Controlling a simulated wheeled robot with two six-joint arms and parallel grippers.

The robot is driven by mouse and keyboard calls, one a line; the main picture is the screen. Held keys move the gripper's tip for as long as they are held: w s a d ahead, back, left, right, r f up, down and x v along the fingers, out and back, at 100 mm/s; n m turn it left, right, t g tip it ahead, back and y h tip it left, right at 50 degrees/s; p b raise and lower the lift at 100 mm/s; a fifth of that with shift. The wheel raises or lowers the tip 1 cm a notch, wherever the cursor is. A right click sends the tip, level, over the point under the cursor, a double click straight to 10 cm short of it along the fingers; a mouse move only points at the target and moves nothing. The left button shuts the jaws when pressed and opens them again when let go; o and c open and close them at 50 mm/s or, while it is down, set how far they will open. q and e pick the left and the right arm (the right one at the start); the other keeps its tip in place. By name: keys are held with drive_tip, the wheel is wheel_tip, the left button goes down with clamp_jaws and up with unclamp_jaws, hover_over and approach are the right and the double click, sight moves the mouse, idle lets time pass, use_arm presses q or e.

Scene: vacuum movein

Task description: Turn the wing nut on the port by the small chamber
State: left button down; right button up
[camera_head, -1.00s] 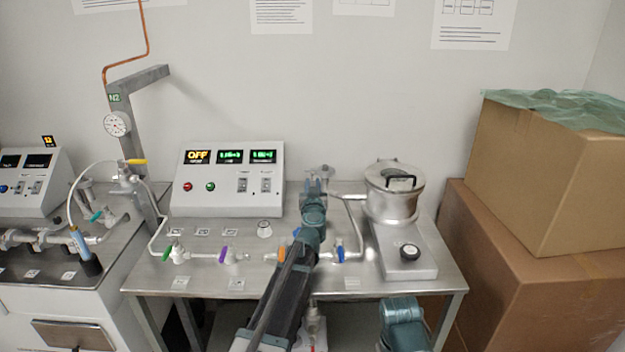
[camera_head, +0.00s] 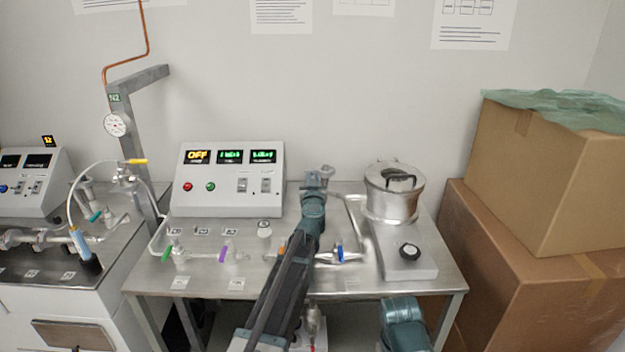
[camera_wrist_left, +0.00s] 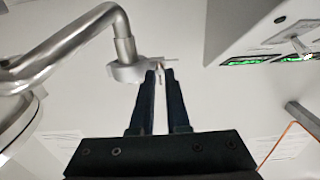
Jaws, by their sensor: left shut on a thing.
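The small chamber (camera_head: 392,195) is a round silver pot with a lid on the right of the steel bench. The port (camera_wrist_left: 127,72) is a round metal clamped fitting at the end of a bent pipe in the left wrist view. The wing nut (camera_wrist_left: 160,68) is a small piece at the port's right side, mostly hidden by my fingertips. My left gripper (camera_wrist_left: 161,78) is shut on it, its two dark fingers close together. In the head view my left gripper (camera_head: 322,173) reaches the port from the front and covers much of it. My right gripper's fingers are out of view.
A control box (camera_head: 228,180) with an OFF display stands left of my left arm. Valves with coloured handles (camera_head: 222,253) line the bench front. Cardboard boxes (camera_head: 550,175) are stacked at the right. A second bench (camera_head: 70,295) stands at the left.

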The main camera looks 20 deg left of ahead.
use_arm(q)
drive_tip(key=n, duration=0.8)
drive_tip(key=shift+a+f+n, duration=0.1)
drive_tip(key=shift+n, duration=0.2)
drive_tip(key=n, duration=1.4)
drive_tip(key=shift+s+f+b, duration=0.1)
drive_tip(key=shift+f+b, duration=0.1)
drive_tip(key=shift+b, duration=0.1)
drive_tip(key=n, duration=1.2)
